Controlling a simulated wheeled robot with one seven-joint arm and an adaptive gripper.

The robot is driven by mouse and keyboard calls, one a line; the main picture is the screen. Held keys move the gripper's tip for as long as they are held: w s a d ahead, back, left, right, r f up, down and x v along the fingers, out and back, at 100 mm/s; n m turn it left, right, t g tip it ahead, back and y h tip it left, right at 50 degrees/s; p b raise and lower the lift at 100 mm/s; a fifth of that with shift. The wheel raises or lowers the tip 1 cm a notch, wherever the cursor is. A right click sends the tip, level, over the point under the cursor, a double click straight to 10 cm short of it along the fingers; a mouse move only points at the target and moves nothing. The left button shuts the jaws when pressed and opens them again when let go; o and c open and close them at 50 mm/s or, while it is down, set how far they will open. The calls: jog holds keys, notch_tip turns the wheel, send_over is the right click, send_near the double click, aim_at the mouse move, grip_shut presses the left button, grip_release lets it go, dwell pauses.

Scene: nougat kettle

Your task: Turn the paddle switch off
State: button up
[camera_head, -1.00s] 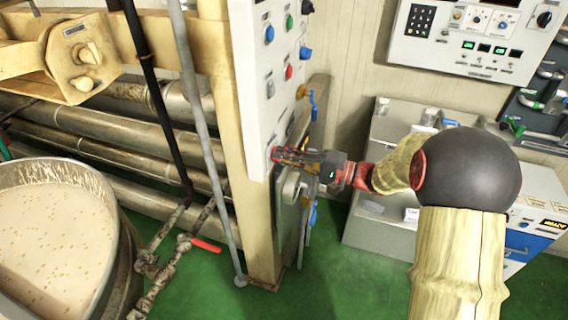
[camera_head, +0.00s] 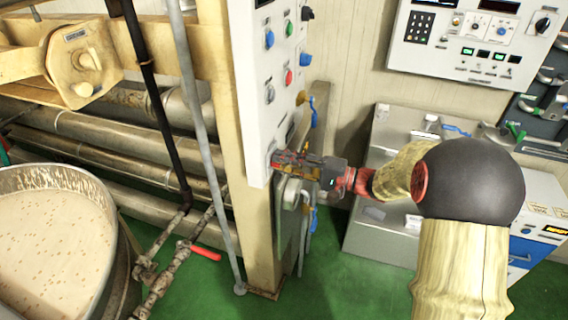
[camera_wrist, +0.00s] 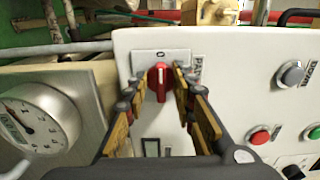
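The paddle switch is a red handle (camera_wrist: 159,80) on a pale plate marked 0 at the top. It stands about upright on the white control panel (camera_wrist: 225,48). In the wrist view my gripper (camera_wrist: 159,86) is open, with one finger on each side of the red handle. A small gap seems to show on both sides; whether a finger touches cannot be told. In the head view my gripper (camera_head: 280,161) is at the lower edge of the white panel (camera_head: 251,70) and hides the switch.
Beside the switch in the wrist view are a round gauge (camera_wrist: 38,118), a grey knob (camera_wrist: 290,74), a red button (camera_wrist: 259,135) and a green button (camera_wrist: 313,132). A beige post (camera_head: 259,220) and a kettle of pale mix (camera_head: 55,230) stand to the left in the head view.

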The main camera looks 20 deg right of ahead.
jog(key=v, duration=1.2)
jog(key=shift+w, duration=0.1)
dwell(0.4)
